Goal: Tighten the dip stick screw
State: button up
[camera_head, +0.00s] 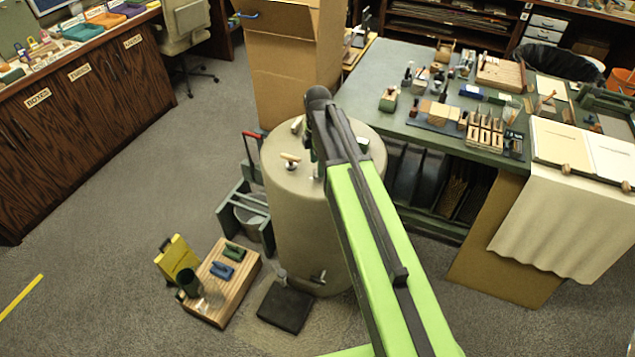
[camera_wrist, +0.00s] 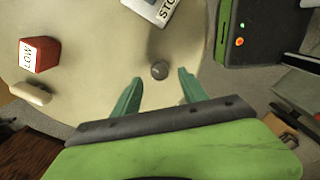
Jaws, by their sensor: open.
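A small dark grey round knob (camera_wrist: 159,70), perhaps the dip stick screw, stands on the pale round top (camera_wrist: 95,60) in the wrist view. My gripper (camera_wrist: 158,87) is open, with its two teal fingers apart. In the picture the knob lies just beyond and between the fingertips; I see no contact. Whether the fingers are level with it is unclear. In the head view the top belongs to a beige drum (camera_head: 300,225). My arm hides much of the drum top there, and I cannot make out the knob or the fingertips.
A red block marked LOW (camera_wrist: 39,55), a pale rod (camera_wrist: 31,93) and a white plate lettered STO (camera_wrist: 156,8) are on the drum top. A crowded green workbench (camera_head: 375,75) stands right of the drum. A wooden board (camera_head: 230,285) lies on the floor in front.

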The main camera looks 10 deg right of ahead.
notch_tip(320, 180, down, 4)
jog(key=shift+f+b, duration=0.1)
jog(key=shift+b, duration=1.15)
jog(key=shift+r, duration=0.2)
grip_shut()
